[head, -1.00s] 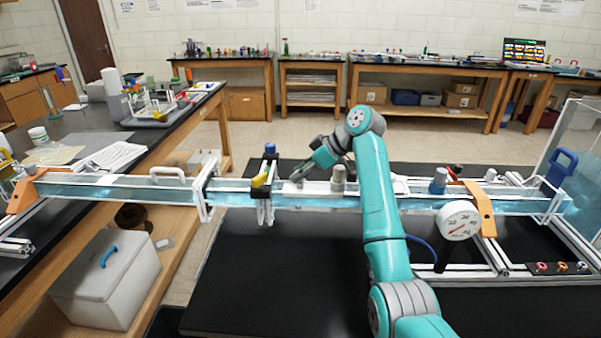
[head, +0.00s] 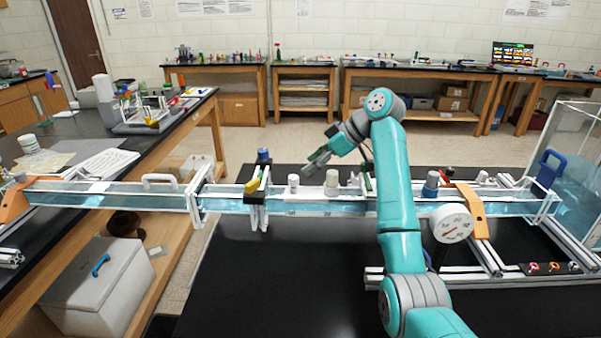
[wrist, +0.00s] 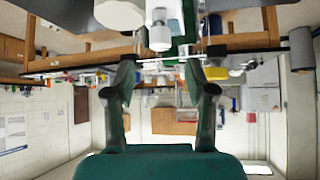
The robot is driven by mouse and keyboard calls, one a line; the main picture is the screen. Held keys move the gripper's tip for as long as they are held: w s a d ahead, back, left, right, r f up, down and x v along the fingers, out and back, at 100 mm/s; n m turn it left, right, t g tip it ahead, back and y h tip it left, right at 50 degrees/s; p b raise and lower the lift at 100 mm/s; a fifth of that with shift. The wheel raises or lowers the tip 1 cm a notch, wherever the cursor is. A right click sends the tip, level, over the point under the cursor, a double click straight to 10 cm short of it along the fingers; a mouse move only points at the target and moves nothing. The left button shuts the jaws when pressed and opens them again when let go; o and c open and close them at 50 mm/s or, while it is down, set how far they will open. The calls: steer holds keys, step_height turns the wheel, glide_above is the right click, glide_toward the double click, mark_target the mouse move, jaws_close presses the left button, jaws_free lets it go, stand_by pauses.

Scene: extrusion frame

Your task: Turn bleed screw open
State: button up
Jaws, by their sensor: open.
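The head view shows a long clear water channel (head: 320,207) with fittings on its top. One is a small white knob (head: 293,181) and another a wider pale cap (head: 331,181); I cannot tell for certain which fitting is the bleed screw. My gripper (head: 314,162) is above the channel, just over and between these two, touching neither. In the wrist view my gripper (wrist: 160,72) has its fingers apart with nothing held. A small white knob (wrist: 159,33) shows beyond the fingertips, near the top middle, beside a larger pale round cap (wrist: 120,12).
To the right are a blue-capped fitting (head: 431,183), a round gauge (head: 451,223) and an orange bracket (head: 472,210). The black bench top (head: 290,290) in front is clear.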

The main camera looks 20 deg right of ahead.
steer(key=v, duration=0.4)
steer(key=shift+s+d+r, duration=0.1)
steer(key=shift+r, duration=0.05)
stand_by(0.4)
